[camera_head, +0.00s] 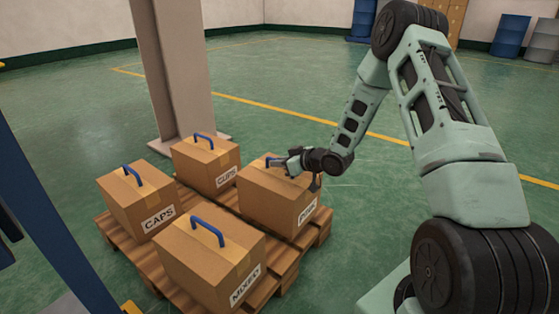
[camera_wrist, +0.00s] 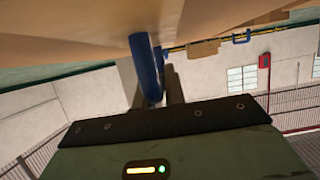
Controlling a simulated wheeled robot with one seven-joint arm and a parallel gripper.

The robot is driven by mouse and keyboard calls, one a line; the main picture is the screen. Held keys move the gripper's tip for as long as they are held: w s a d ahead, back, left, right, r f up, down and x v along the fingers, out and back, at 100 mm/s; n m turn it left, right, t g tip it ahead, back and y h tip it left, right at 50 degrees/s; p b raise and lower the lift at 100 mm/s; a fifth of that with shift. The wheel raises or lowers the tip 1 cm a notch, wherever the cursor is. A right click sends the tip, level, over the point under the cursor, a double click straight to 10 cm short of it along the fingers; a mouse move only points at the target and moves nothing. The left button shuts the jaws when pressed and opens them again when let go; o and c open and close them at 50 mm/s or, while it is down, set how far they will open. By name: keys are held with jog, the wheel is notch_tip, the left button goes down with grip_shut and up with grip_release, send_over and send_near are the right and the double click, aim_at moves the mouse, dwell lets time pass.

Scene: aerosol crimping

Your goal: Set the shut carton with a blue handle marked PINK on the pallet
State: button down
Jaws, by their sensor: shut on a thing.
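The shut carton (camera_head: 265,203) with a label that looks like PINK is at the pallet's right back corner, upright. My gripper (camera_head: 282,163) is at its top and shut on its blue handle (camera_head: 269,158). In the wrist view the blue handle (camera_wrist: 146,65) runs down from the carton's brown top (camera_wrist: 90,30) to the dark fingers. The wooden pallet (camera_head: 286,268) lies on the green floor. The carton looks to be on or just over its boards; I cannot tell whether it touches.
A beige pillar (camera_head: 172,70) rises behind. A blue post (camera_head: 45,210) stands at the left.

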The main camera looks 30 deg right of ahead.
jog(key=shift+w+f+b, duration=0.1)
jog(key=shift+f+b, duration=0.25)
jog(key=shift+f, duration=0.45)
jog(key=shift+r, duration=0.1)
jog(key=c, duration=1.5)
grip_release()
jog(key=shift+f, duration=0.25)
